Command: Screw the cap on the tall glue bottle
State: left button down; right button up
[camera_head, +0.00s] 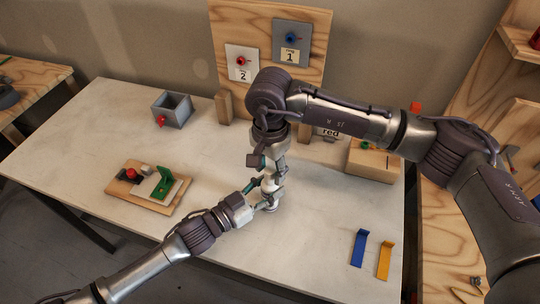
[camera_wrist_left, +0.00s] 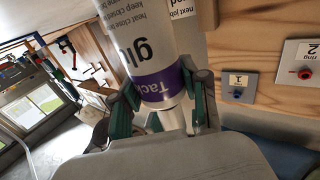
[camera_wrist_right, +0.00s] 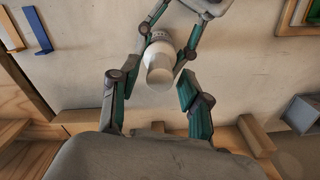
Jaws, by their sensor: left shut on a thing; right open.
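The tall glue bottle (camera_head: 271,186) stands on the white table near its middle, white with a purple band on its label, which shows in the left wrist view (camera_wrist_left: 155,75). My left gripper (camera_head: 262,200) is shut around the bottle from the left; its fingers show on both sides in the left wrist view (camera_wrist_left: 160,100). My right gripper (camera_head: 266,163) is above the bottle, pointing down and open. In the right wrist view its fingers (camera_wrist_right: 155,80) are spread on either side of the pale bottle top (camera_wrist_right: 159,70). I cannot tell whether that top is the cap.
A grey open box (camera_head: 172,109) with a red knob stands at the back left. A wooden board (camera_head: 152,187) with red and green parts lies at left. Blue (camera_head: 358,248) and yellow (camera_head: 384,260) brackets stand at right front. A wooden block (camera_head: 374,162) is at right.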

aim_at(270, 190)
jog(key=shift+f, duration=1.2)
grip_shut()
jog(key=m, duration=1.2)
jog(key=shift+m, duration=0.4)
jog(key=m, duration=0.5)
jog(key=shift+o, duration=0.2)
grip_release()
